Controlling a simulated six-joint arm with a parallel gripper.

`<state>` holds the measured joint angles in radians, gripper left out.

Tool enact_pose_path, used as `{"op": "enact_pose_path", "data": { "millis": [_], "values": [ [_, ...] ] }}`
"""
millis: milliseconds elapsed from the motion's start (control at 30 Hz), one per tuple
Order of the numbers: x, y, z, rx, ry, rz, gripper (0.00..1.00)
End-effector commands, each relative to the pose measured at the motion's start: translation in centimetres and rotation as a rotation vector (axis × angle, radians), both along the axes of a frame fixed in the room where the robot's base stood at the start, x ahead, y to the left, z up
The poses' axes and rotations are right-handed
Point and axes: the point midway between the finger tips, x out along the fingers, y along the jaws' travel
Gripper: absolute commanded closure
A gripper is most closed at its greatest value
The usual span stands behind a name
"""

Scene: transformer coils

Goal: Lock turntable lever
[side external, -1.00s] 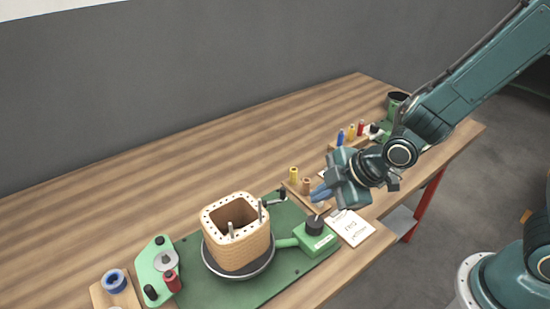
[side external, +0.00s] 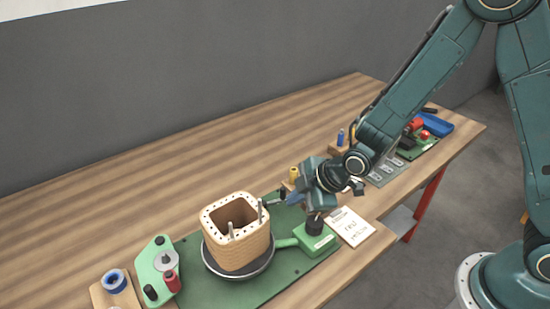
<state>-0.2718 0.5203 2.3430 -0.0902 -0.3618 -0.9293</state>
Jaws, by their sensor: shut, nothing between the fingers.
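The turntable (side external: 212,267) is a dark round disc with a light rim on a green baseplate (side external: 200,291). A tan square coil (side external: 236,250) with upright grey pins stands on it. A small black lever (side external: 271,201) sits at the baseplate's back right, behind and right of the coil. My gripper (side external: 291,198) is shut and empty, its blue fingertips pointing left close to the lever's right end. I cannot tell whether they touch it. The gripper body partly hides the baseplate's right part.
A green box (side external: 316,242) with a black knob stands right of the turntable, below my gripper. A white card (side external: 351,226) lies beside it. A yellow spool (side external: 294,174) stands behind the gripper. A green bracket (side external: 153,262) is at left. The table's back left is clear.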

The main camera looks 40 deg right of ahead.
Motion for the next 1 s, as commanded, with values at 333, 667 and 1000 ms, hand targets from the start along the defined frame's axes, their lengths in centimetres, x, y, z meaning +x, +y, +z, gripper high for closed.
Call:
{"op": "enact_pose_path", "data": {
  "millis": [333, 667, 1000],
  "values": [
    [1.5, -0.4, 0.0, 0.000, 0.001, 0.001, 1.00],
    [1.5, -0.4, 0.0, 0.000, 0.001, 0.001, 1.00],
    [1.7, -0.7, 0.0, 0.000, 0.000, 0.040, 1.00]
  ]
}}
